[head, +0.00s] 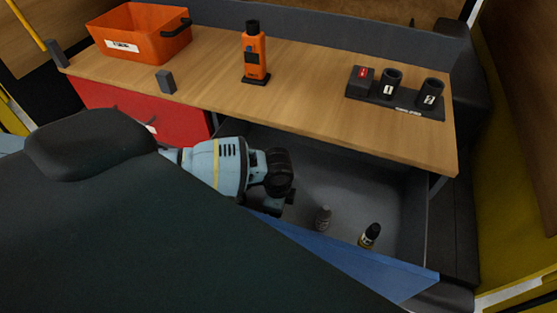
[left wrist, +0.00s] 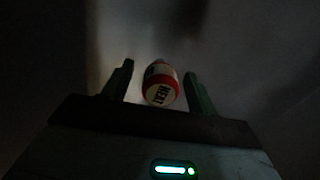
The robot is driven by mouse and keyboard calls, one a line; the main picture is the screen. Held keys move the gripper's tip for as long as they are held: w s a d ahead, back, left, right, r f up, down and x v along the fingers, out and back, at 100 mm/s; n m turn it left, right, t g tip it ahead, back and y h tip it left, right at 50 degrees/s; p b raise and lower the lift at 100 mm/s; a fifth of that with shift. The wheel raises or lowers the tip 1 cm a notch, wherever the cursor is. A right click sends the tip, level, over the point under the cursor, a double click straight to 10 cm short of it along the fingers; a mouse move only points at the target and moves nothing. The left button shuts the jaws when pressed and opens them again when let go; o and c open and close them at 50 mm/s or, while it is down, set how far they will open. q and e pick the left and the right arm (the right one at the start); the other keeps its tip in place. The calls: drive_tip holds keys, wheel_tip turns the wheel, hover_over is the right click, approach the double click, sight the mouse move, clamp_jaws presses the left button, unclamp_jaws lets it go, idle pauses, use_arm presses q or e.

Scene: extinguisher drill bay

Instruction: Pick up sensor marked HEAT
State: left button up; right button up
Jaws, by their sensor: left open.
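The sensor marked HEAT (left wrist: 161,92) shows in the left wrist view, with a red band and a pale end face that carries the word. It lies between the two spread fingers of my left gripper (left wrist: 159,80), with dark gaps on both sides. In the head view my left gripper (head: 280,200) is down in the open drawer (head: 340,185), near its left part. I cannot make out the HEAT sensor in the head view; my arm and gripper cover that part of the drawer. My right gripper is not in view.
A greyish small bottle-shaped item (head: 323,218) and a black-topped one with a yellowish label (head: 370,236) stand in the drawer, right of my gripper. The drawer's blue front (head: 350,256) is near. Above are the wooden bench top (head: 310,100), an orange bin (head: 140,35) and a black holder (head: 395,97).

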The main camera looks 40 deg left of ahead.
use_arm(q)
drive_tip(key=shift+f, duration=0.15)
drive_tip(key=c, duration=1.1)
